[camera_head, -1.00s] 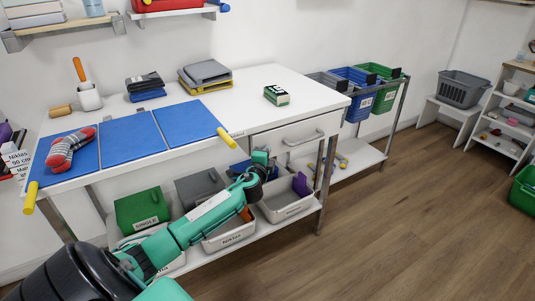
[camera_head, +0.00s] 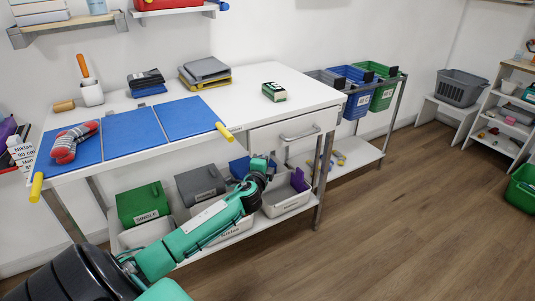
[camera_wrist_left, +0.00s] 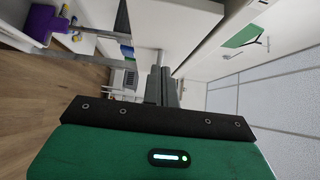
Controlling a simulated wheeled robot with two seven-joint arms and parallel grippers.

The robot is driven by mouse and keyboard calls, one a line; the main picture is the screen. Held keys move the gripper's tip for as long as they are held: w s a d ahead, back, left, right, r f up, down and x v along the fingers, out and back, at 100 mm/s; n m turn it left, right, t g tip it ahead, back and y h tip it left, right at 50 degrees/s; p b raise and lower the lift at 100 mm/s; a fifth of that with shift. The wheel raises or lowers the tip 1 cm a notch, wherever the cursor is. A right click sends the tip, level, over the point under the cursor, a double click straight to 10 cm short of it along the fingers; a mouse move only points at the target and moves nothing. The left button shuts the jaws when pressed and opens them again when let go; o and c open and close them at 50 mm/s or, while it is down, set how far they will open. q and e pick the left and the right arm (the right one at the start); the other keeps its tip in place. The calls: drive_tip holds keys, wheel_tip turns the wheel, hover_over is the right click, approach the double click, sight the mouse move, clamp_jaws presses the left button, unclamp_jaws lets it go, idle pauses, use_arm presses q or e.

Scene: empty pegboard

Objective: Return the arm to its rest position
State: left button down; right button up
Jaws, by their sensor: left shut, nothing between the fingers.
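My left arm comes in from the lower left in the head view and reaches in front of the white table. My right gripper does not show in any view.
The white table (camera_head: 236,100) holds a blue folding mat (camera_head: 133,132) with a red-grey sock (camera_head: 72,143). White bins (camera_head: 287,200) stand on the shelf below, close to my arm. Blue and green crates (camera_head: 382,95) hang at the right.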

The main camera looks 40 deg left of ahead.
use_arm(q)
drive_tip(key=v, duration=0.6)
drive_tip(key=shift+d+r, duration=0.2)
drive_tip(key=shift+d, duration=0.05)
drive_tip(key=shift+s, duration=0.15)
